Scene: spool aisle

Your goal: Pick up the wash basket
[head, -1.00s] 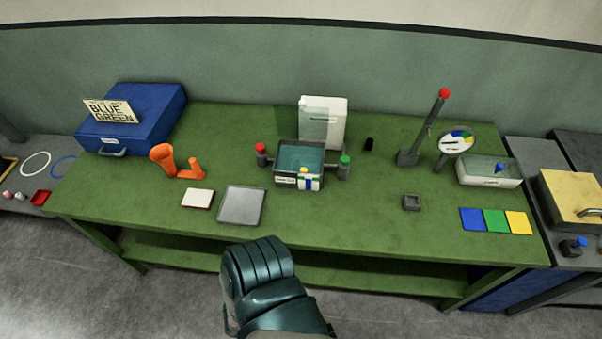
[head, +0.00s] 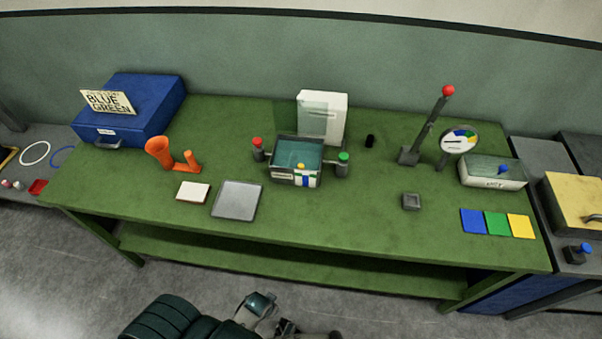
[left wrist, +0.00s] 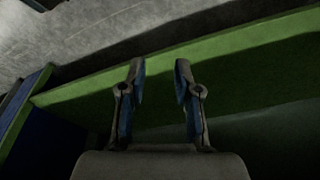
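The thing that best fits the wash basket is a small dark tub (head: 296,153) with a teal inside, near the middle of the green bench in the head view. It has a red-topped post on its left, a green-topped post on its right and a label in front. I cannot tell if a separate basket sits inside it. My left gripper (left wrist: 158,68) shows in the left wrist view with its two fingers apart and nothing between them. In the head view part of my arm shows at the bottom edge, in front of the bench and apart from the tub. My right gripper is not visible.
On the green bench (head: 330,218) are a blue case (head: 150,105), an orange holder (head: 162,152), a grey tray (head: 237,200), a white box (head: 322,112), a red-topped lever (head: 430,125) and a white bin (head: 492,174).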

